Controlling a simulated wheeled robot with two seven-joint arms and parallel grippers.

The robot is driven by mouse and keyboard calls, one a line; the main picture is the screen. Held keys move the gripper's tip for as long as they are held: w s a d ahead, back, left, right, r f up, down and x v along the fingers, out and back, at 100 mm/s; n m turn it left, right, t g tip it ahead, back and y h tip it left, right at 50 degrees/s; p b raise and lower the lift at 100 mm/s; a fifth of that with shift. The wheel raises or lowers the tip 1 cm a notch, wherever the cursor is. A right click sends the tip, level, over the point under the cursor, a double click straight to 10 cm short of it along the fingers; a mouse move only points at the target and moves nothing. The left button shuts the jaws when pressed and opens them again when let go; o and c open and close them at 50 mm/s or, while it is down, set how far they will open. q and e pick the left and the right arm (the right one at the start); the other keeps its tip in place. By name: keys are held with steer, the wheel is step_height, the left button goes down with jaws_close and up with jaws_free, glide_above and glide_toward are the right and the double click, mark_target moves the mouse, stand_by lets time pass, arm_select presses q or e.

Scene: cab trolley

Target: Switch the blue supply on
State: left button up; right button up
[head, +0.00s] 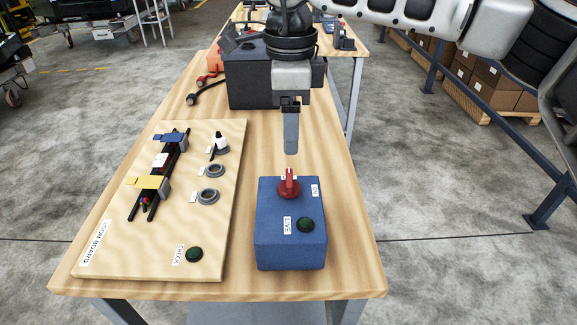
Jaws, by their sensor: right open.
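The blue supply (290,243) is a blue box at the front right of the wooden table. On its top is a red rotary switch (289,186), its handle pointing roughly toward the far side. An ON label (314,190) lies to the right of the switch. A dark green lamp (305,225) sits nearer the front beside a LIVE label (287,225); it looks unlit. My right gripper (291,150) points down just beyond and above the switch, apart from it and empty. Its fingers line up edge-on, so the gap between them is hidden. My left gripper is not in view.
A loom board (215,255) with blue and yellow clamps, grey rings, a black-and-white knob and a green CHECK lamp (194,255) lies left of the supply. A dark box (247,85) stands behind my gripper, with red-ended black leads (205,88) beside it. Bare table lies right of the supply.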

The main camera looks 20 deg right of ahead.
mark_target(290, 176)
step_height(290, 176, down, 11)
steer(key=shift+w+r+p, duration=0.1)
steer(key=shift+r+p, duration=0.05)
steer(key=shift+p, duration=0.6)
steer(key=c, duration=1)
